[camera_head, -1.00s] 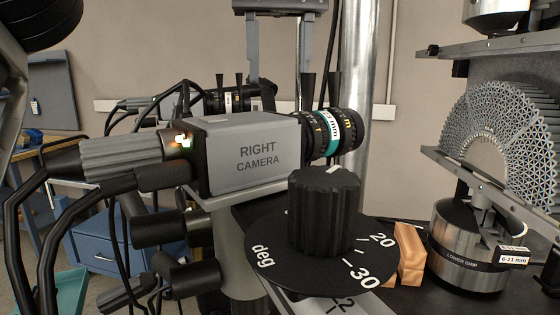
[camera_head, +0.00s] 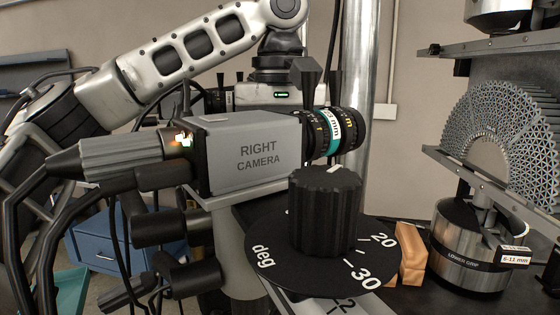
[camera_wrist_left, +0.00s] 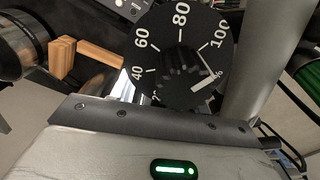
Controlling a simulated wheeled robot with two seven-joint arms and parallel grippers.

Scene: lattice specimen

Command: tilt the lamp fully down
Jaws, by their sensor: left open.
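My left arm reaches in from the left above the box labelled RIGHT CAMERA (camera_head: 255,152). My left gripper (camera_head: 280,95), with a small light on its body, is behind that camera. I cannot make out the lamp in either current view; my arm covers the top middle of the head view. My right gripper is not in view.
A large black knob (camera_head: 326,212) on a degree dial stands in front. A bright metal column (camera_head: 360,60) rises behind. At the right are a wooden block (camera_head: 411,252), the steel lower grip (camera_head: 466,255) and a lattice arch (camera_head: 490,135). Cables (camera_head: 75,215) crowd the left.

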